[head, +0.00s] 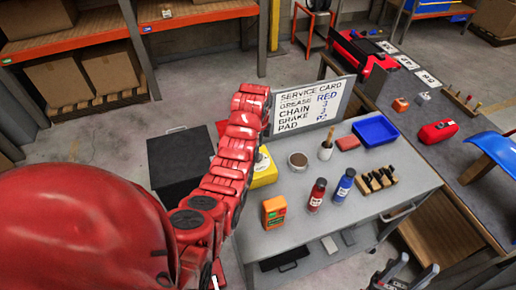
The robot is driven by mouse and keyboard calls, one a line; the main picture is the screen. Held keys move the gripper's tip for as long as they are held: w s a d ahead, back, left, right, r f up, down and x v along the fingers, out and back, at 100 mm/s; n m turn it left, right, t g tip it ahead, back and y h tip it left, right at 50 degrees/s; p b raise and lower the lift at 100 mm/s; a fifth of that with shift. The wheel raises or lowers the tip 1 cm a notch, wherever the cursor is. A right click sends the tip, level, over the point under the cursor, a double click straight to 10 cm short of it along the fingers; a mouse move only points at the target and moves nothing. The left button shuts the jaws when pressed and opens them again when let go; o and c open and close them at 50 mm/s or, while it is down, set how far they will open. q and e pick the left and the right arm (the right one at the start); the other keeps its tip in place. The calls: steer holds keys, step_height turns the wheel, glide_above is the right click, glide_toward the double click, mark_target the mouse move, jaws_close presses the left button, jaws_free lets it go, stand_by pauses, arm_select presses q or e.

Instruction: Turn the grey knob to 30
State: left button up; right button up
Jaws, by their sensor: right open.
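I cannot make out a grey knob in this view. A red machine (359,53) with dark parts on top stands at the far end of the dark workbench (398,88), but its details are too small to tell. My right gripper (413,270) is at the bottom right edge, open and empty, in front of the grey cart and well away from the red machine. My red left arm rises in the left and middle; its gripper does not show.
The grey cart (280,235) holds a service card (311,104), a blue tray (375,130), a red bottle (316,195), a blue bottle (344,186) and an orange box (274,212). A black case (178,158) stands left of it. Orange shelves (66,45) stand behind.

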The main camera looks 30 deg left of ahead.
arm_select(q)
step_height(320, 180, up, 5)
steer(key=p, duration=0.3)
steer(key=shift+f, duration=0.1)
steer(key=shift+f, duration=0.15)
steer(key=shift+s, duration=0.1)
